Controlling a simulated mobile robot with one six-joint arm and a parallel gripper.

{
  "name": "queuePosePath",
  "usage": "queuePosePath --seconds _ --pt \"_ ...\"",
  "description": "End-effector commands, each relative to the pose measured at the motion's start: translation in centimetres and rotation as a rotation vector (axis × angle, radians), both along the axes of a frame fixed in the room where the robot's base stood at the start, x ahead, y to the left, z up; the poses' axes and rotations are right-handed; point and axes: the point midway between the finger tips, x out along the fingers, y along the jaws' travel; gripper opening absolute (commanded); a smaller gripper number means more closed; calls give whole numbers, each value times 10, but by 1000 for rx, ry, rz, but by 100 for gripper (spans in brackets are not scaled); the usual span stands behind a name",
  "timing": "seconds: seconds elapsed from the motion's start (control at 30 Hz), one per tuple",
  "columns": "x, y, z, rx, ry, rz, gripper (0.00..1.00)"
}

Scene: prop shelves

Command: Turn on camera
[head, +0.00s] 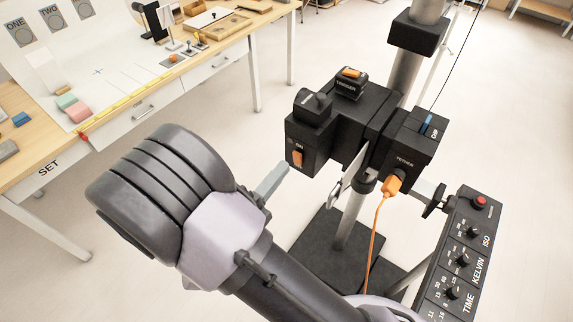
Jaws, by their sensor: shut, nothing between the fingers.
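The black camera (352,130) stands on a post at the picture's centre right. An orange rocker switch (297,158) sits under the word ON on its left-hand face. My gripper (277,176) shows as a grey finger shape just left of and below this switch, pointing up toward it. It looks shut and empty. Most of the gripper is hidden behind my wrist. A small gap shows between the tip and the camera in the picture, but I cannot tell the depth or whether they touch.
An orange tether cable (376,235) hangs from the camera's lower right. A dial panel (463,255) with a red button stands at the right. A blue DIP switch (427,126) and an orange TRIGGER button (351,72) are on the camera. The SET table (60,165) is at the left.

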Motion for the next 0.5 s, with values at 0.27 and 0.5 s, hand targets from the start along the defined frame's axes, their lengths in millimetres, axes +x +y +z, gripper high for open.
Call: queuePosePath --seconds 0.27,0.5 --pt "22 -17 4 0 0 -1 0" --pt "23 -18 5 0 0 0 0"
